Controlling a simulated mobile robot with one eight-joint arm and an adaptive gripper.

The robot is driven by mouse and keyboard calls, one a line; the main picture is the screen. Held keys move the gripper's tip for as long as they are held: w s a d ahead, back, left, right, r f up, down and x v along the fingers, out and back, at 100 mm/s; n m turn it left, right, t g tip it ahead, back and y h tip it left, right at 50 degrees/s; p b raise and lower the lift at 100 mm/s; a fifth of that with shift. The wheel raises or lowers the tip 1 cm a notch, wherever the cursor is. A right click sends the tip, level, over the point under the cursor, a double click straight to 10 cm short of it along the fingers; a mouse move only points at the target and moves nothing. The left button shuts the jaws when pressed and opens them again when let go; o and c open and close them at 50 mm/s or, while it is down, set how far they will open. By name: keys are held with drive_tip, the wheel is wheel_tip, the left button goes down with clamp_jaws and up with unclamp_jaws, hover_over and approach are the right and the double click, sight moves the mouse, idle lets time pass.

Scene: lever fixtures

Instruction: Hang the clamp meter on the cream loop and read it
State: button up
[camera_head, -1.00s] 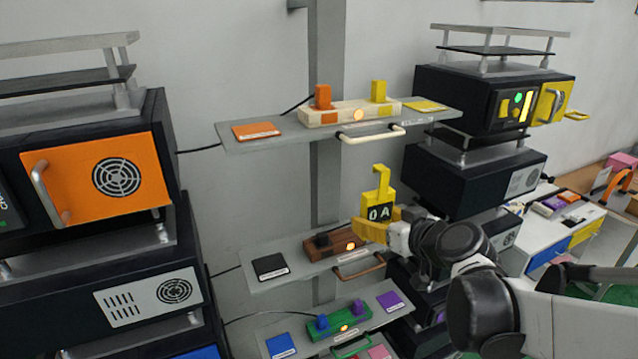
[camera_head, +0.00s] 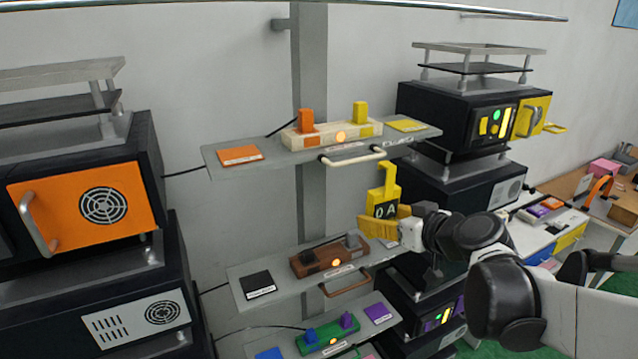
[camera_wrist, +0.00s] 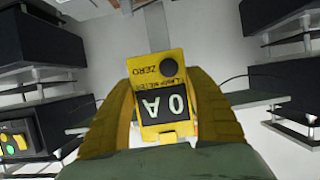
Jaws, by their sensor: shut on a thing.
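The yellow clamp meter (camera_head: 384,196) is upright in my gripper (camera_head: 388,218), with its hook at the top and a dark display reading "0 A". In the wrist view the clamp meter (camera_wrist: 160,92) appears upside down between the two yellow fingers of my gripper (camera_wrist: 160,112), which are shut on it. The cream loop (camera_head: 352,160) is a handle-like bar on the front edge of the upper shelf. The meter's hook is below and to the right of the loop, apart from it in the picture.
The upper shelf (camera_head: 240,172) carries a cream block (camera_head: 345,138) with orange and yellow levers. A lower shelf (camera_head: 250,300) has a brown block (camera_head: 325,262) and a brown loop (camera_head: 346,288). Black cabinets stand at left and right. Open air lies between the shelves.

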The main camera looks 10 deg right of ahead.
drive_tip(key=r+b+x, duration=0.2)
drive_tip(key=x, duration=0.7)
drive_tip(key=shift+w+a, duration=0.2)
drive_tip(key=shift+w, duration=0.25)
idle(0.3)
drive_tip(key=o, duration=1.4)
